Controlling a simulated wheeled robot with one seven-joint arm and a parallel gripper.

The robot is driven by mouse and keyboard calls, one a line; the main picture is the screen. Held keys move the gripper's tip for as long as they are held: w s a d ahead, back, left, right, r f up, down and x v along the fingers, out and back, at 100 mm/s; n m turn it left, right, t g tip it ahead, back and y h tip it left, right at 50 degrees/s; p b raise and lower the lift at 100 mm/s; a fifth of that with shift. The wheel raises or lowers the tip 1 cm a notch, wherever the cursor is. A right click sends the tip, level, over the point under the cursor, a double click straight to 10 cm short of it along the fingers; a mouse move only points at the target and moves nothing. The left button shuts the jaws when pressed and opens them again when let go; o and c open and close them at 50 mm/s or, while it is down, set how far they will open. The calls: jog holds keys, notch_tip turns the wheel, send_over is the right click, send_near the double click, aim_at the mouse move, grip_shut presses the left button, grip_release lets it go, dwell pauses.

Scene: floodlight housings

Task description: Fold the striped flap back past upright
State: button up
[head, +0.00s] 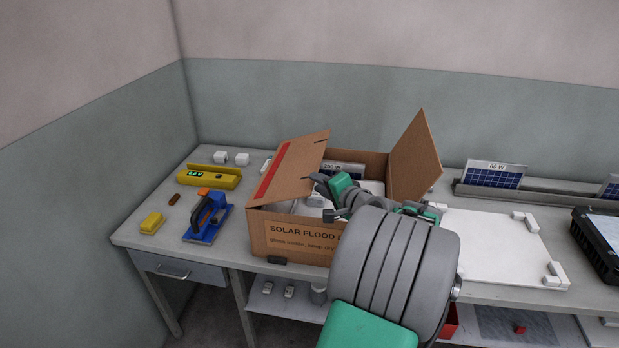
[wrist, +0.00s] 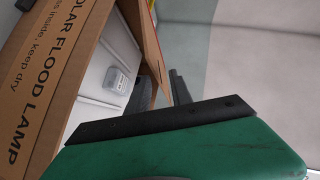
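The striped flap (head: 290,166) is a brown cardboard flap with a red stripe on the left side of the open carton (head: 290,234). It slants up and inward over the left part of the opening. My gripper (head: 327,200) is over the carton, near the flap's free right edge, with its fingers apart. In the wrist view the gripper's (wrist: 160,92) dark fingers stand apart, with the flap's edge (wrist: 152,45) just beyond them. I cannot tell whether a finger touches the flap. My arm hides the carton's front right.
The carton's right flap (head: 416,160) stands up, leaning outward. A blue tool (head: 207,220), a yellow device (head: 208,177) and a yellow block (head: 151,222) lie on the bench to the left. A white board (head: 490,246) lies to the right. Packed items show inside the carton.

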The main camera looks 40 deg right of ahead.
aim_at(302, 175)
jog(key=x, duration=0.4)
jog(key=shift+w+f, duration=0.15)
jog(key=shift+w, duration=0.1)
jog(key=shift+c, duration=0.6)
grip_shut()
dwell(0.5)
